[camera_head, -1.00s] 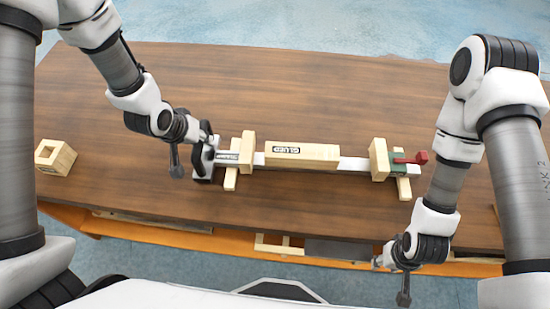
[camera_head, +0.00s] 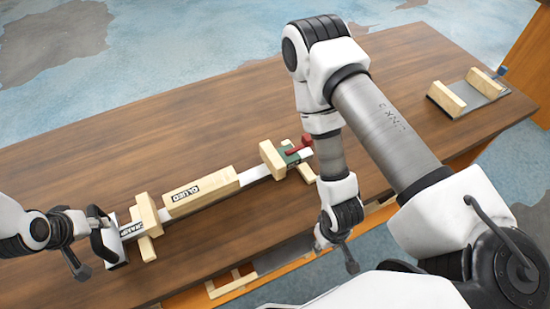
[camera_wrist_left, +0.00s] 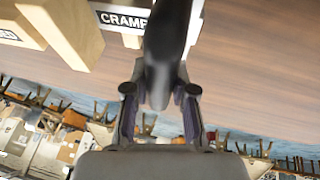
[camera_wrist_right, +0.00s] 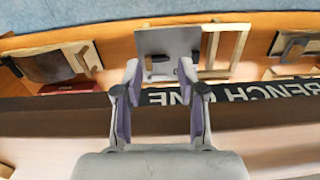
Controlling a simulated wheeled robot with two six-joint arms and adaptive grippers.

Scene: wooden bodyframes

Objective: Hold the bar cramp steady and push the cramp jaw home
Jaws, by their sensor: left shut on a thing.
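The bar cramp (camera_head: 255,173) lies on the brown bench, its pale bar running from lower left to upper right. A wooden block (camera_head: 200,191) marked GLUED lies along it between two upright wooden pieces. At the far end is a green jaw (camera_head: 288,156) with a red handle (camera_head: 299,146). My left gripper (camera_head: 103,232) is at the near-left end, marked CRAMP. In the left wrist view its fingers (camera_wrist_left: 160,100) are shut on a dark handle (camera_wrist_left: 165,45). My right gripper (camera_wrist_right: 160,72) is open and empty, off the bench's front edge and apart from the cramp.
The bench front carries a BENCH ONE label (camera_wrist_right: 235,96). Below it, a grey plate (camera_wrist_right: 168,45) and a wooden frame (camera_wrist_right: 225,50) rest on an orange shelf. A tray with wooden blocks (camera_head: 447,98) sits at the bench's right. The bench behind the cramp is clear.

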